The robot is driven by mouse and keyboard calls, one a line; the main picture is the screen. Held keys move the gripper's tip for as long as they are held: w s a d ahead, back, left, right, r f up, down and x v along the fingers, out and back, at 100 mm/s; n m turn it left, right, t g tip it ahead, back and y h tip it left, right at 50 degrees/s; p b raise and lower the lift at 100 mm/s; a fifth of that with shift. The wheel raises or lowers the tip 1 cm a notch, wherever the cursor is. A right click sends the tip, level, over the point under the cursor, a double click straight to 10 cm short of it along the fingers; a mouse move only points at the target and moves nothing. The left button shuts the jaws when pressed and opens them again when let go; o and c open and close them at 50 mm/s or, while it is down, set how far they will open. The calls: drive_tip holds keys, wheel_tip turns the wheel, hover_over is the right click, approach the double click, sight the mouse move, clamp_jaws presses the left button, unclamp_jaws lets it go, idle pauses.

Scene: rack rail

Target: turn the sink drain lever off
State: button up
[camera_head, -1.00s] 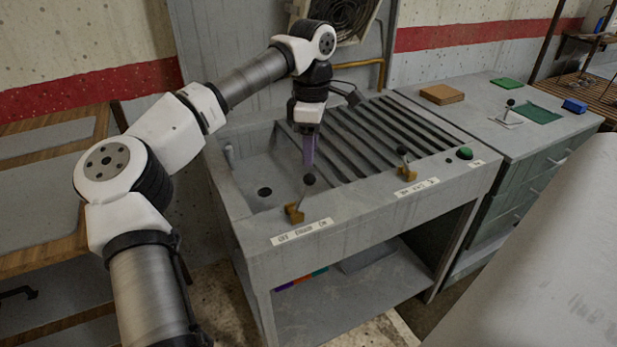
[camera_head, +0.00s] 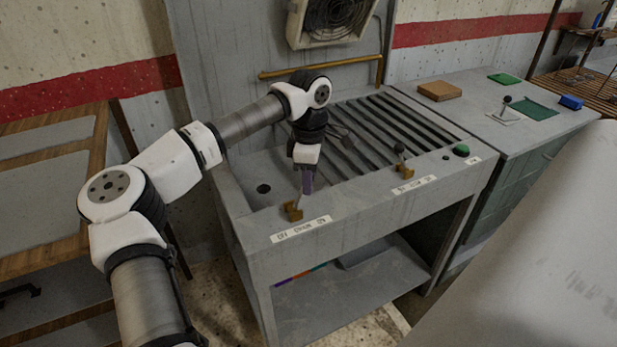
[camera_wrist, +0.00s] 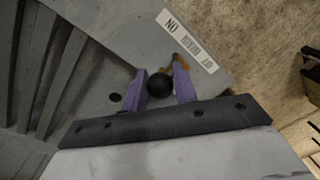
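The drain lever has a brass base (camera_head: 292,211) on the front left rim of the sink unit, behind a label (camera_head: 301,229) with OFF at the left and ON at the right. Its stem leans right, toward the ON end. In the head view my gripper (camera_head: 306,188) hides its black knob. In the wrist view the knob (camera_wrist: 160,85) sits between the two purple fingers of my gripper (camera_wrist: 160,72). The fingers are apart, one on each side of the knob. I cannot tell whether they touch it.
A second lever (camera_head: 402,160) and a green button (camera_head: 461,150) are on the rim to the right. The basin with a drain hole (camera_head: 263,188) lies left of my gripper. A slatted drainboard (camera_head: 385,130) is behind. A side counter (camera_head: 470,100) holds small items.

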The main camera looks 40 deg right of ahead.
clamp_jaws()
